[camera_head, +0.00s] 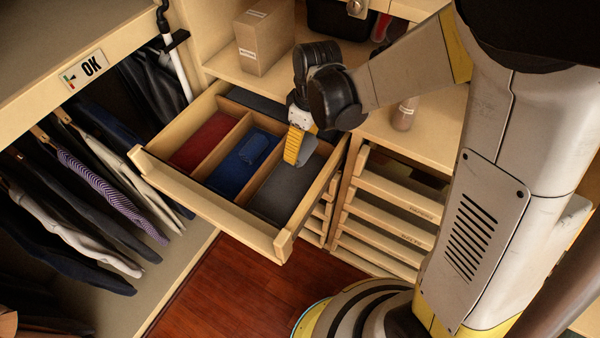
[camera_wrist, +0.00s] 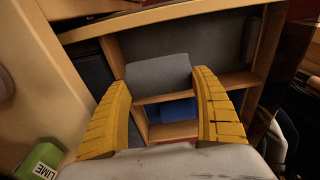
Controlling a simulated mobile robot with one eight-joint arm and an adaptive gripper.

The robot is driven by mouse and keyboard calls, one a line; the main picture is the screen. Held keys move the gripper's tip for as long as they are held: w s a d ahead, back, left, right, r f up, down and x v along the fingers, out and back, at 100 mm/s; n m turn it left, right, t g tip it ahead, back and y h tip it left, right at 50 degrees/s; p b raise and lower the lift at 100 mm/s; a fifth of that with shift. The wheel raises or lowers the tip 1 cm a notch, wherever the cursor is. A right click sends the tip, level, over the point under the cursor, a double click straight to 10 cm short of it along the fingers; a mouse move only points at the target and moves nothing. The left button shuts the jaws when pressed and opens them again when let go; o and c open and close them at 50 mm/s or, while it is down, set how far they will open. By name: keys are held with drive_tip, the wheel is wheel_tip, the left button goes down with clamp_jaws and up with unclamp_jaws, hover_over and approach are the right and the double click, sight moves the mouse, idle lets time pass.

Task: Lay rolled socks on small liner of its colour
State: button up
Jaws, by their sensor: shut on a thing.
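My gripper (camera_head: 298,152) is shut on a grey rolled pair of socks (camera_wrist: 158,73), which sits between the yellow fingers in the wrist view. In the head view the gripper is over the drawer's right compartment, partly hiding the socks. That compartment has a dark grey liner (camera_head: 283,195). The middle compartment has a blue liner (camera_head: 232,178), with a blue rounded thing (camera_head: 255,148), probably rolled socks, on it. The left compartment has a red liner (camera_head: 201,143). I cannot tell whether the held socks touch the grey liner.
The open drawer (camera_head: 210,197) has wooden dividers and a dark back strip (camera_head: 256,105). A cardboard box (camera_head: 262,40) and a bottle (camera_head: 405,113) stand on the counter. A green box labelled LIME (camera_wrist: 40,160) shows in the wrist view. Clothes (camera_head: 85,190) hang at left; several slatted shelves (camera_head: 385,215) are at right.

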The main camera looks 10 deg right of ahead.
sight(301, 150)
wheel_tip(301, 150, down, 3)
drive_tip(key=shift+w+f+b, duration=0.1)
drive_tip(key=shift+b, duration=0.35)
drive_tip(key=shift+f+b, duration=0.75)
drive_tip(key=shift+f, duration=1.2)
drive_tip(key=shift+f, duration=0.1)
drive_tip(key=o, duration=0.7)
drive_tip(key=shift+f, duration=0.1)
drive_tip(key=shift+o, duration=1)
